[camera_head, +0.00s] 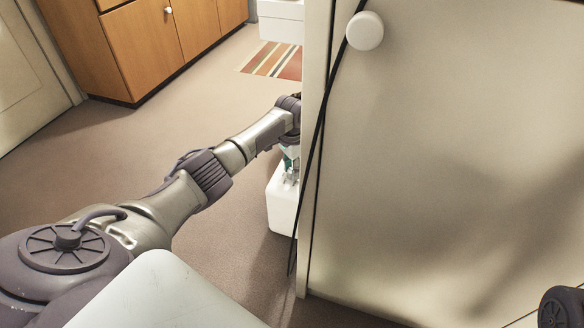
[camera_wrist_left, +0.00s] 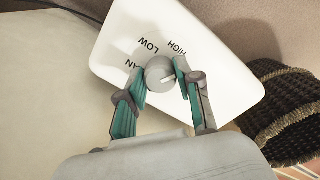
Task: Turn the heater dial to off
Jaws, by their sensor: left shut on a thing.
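The heater (camera_head: 281,206) is a white box low on the floor, partly hidden behind a cream panel edge. In the left wrist view its white top (camera_wrist_left: 222,80) carries the words LOW and HIGH and a partly covered word ending in AN. The round grey dial (camera_wrist_left: 157,70) has a pale pointer mark at its lower right, towards the gripper. My left gripper (camera_head: 290,171) reaches down to the heater. In the left wrist view its teal-padded fingers (camera_wrist_left: 160,79) are closed on both sides of the dial. An OFF mark is not visible.
A large cream panel (camera_head: 450,130) with a white round knob (camera_head: 365,31) stands right beside my left arm. A black cord (camera_head: 318,130) hangs along its edge. A dark woven basket-like thing (camera_wrist_left: 285,115) is near the heater. Open carpet (camera_head: 120,160) lies left.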

